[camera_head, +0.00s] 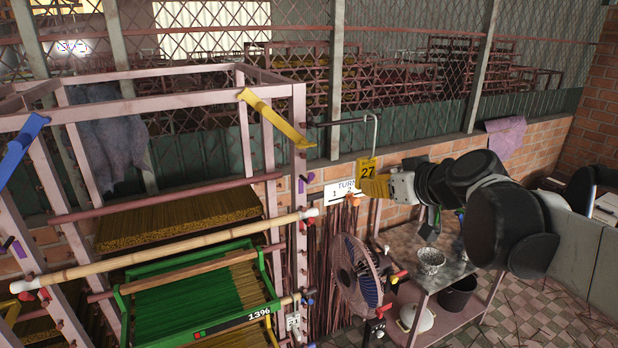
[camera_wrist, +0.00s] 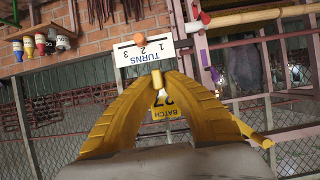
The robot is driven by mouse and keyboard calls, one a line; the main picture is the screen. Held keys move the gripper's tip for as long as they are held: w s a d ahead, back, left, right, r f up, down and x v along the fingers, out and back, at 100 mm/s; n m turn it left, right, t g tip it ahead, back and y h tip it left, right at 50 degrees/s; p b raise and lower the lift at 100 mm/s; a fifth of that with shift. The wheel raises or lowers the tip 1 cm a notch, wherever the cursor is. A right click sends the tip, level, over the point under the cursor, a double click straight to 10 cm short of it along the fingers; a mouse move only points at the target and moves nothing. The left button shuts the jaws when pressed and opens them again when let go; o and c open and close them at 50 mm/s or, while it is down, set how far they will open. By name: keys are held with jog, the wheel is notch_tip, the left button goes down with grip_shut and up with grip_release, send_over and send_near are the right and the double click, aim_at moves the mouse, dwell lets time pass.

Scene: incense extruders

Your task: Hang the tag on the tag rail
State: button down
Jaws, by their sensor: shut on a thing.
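The yellow tag (camera_head: 367,170) reads 27 and has a tall grey wire hook (camera_head: 376,132) above it. My gripper (camera_head: 368,187) is shut on the tag, with its yellow fingers at the tag's lower edge. The tag rail (camera_head: 340,122) looks to be the dark rod near the fence post. The hook's bent top is by the rail's right end; I cannot tell whether they touch.
A white TURNS board (camera_head: 340,190) is just left of my gripper and shows upside down in the wrist view (camera_wrist: 145,50). A fan (camera_head: 358,270) and a small table (camera_head: 440,272) stand below. The pink rack (camera_head: 298,150) stands left.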

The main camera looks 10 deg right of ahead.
jog(key=r+b+x, duration=0.1)
jog(key=b+x, duration=0.2)
jog(key=x, duration=0.5)
jog(key=shift+w, duration=0.35)
jog(key=shift+a, duration=0.15)
jog(key=c, duration=1.2)
grip_release()
jog(key=shift+s+d+r+p, duration=0.1)
jog(key=shift+s+d+p, duration=0.3)
jog(key=shift+s, duration=1.05)
jog(key=shift+s+d+f+p, duration=0.15)
jog(key=shift+s+d, duration=0.4)
jog(key=shift+s, duration=0.9)
jog(key=shift+s+d+r+p, duration=0.15)
jog(key=shift+s+d+p, duration=0.25)
jog(key=shift+s, duration=1)
